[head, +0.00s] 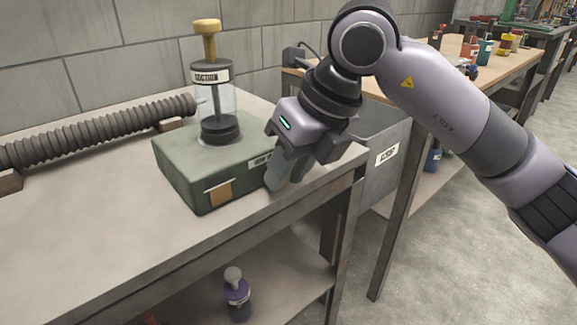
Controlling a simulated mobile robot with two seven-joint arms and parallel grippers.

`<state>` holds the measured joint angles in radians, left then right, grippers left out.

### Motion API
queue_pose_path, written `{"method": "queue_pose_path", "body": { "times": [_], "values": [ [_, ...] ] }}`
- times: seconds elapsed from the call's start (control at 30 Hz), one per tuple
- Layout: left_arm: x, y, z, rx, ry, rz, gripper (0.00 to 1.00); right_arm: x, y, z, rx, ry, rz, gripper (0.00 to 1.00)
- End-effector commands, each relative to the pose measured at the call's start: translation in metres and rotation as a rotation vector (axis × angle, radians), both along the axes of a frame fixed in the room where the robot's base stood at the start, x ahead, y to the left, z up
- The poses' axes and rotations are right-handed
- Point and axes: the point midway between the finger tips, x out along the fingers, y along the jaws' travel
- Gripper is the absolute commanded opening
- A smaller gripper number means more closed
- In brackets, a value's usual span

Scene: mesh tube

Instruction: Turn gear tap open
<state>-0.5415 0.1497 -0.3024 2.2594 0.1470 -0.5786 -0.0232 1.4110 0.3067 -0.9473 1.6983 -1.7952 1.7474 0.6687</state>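A green box (190,163) sits on the near table by its right end. A clear cylinder (231,100) with a dark base and a plunger with a yellow knob (207,27) stands upright on it. A tan plate (219,193) is on the box's front face. My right gripper (282,174) points down at the box's right front side, its fingers close to or touching it. The fingers overlap, so their opening and anything between them are hidden. I cannot make out a gear tap; it may be behind the gripper. My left gripper is out of view.
A ribbed grey hose (95,133) lies on blocks along the back of the table (90,240). A grey labelled bin (385,160) stands beyond its right end. The table's front left is clear.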

Motion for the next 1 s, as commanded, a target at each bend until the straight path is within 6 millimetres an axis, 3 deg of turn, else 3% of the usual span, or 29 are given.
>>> {"method": "queue_pose_path", "body": {
  "times": [0.17, 0.53, 0.93, 0.97, 1.0],
  "values": [
    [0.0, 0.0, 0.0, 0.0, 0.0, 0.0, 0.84, -0.001, 0.0014, 0.0006, -0.032, -0.024, 0.003, 0.0],
    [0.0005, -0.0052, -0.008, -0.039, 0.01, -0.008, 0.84, -0.0041, 0.0062, -0.0011, -0.273, -0.2, 0.001, 0.0],
    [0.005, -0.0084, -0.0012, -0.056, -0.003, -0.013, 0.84, -0.0045, 0.0065, 0.0, -0.302, -0.22, -0.001, 0.0],
    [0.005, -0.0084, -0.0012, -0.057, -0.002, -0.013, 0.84, -0.0044, 0.0065, 0.0001, -0.302, -0.221, -0.001, 0.35],
    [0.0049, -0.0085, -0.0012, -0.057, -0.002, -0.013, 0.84, -0.0044, 0.0065, 0.0001, -0.302, -0.221, -0.001, 0.48]
  ]
}}
